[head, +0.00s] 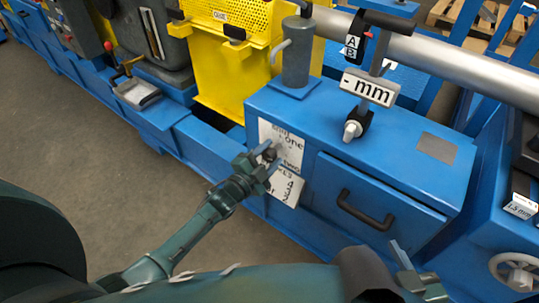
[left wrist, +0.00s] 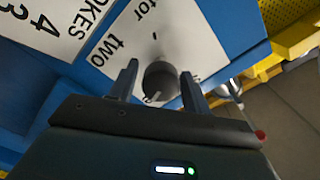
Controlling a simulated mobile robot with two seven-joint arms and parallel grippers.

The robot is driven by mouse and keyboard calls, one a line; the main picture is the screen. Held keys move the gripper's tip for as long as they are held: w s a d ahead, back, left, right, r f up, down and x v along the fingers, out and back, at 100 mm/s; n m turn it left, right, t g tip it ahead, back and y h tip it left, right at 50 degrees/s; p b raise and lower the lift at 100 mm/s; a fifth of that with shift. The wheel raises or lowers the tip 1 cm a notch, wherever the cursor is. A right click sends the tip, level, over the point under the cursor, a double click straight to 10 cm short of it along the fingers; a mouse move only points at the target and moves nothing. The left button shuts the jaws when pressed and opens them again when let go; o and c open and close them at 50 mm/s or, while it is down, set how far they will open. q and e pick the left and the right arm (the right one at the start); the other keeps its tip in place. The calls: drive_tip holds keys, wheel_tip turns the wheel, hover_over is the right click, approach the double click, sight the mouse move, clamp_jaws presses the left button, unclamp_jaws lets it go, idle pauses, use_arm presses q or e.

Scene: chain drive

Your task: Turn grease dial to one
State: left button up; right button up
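The grease dial is a dark round knob (left wrist: 160,78) on a white plate (head: 284,150) fixed to the front of a blue cabinet. The head view shows the words "one" and "two" on the plate; the left wrist view shows "two". My left gripper (head: 262,163) is at the dial, and in the left wrist view its two fingers (left wrist: 160,76) stand open on either side of the knob. A narrow gap seems to show at the knob's sides. Which word the dial points to is unclear. My right gripper (head: 418,272) is open and empty, low at the right.
Below the plate is a second white label (head: 286,187) with numbers. A drawer with a black handle (head: 362,211) lies to the right. On the cabinet top stand a grey cylinder (head: 296,52) and a "- mm" sign (head: 369,88). A yellow guard (head: 226,80) rises behind.

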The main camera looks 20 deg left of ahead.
use_arm(q)
drive_tip(key=shift+o, duration=0.8)
drive_tip(key=p+v, duration=0.2)
drive_tip(key=v, duration=1.1)
drive_tip(key=shift+p, duration=0.35)
use_arm(e)
drive_tip(key=shift+s+d+r+m, duration=0.2)
drive_tip(key=shift+d+r+m, duration=0.05)
drive_tip(key=shift+r, duration=0.4)
drive_tip(key=shift+s+d+r+m, duration=0.2)
drive_tip(key=shift+d+r+m, duration=0.05)
drive_tip(key=shift+r, duration=0.35)
use_arm(q)
drive_tip(key=shift+s+r, duration=0.1)
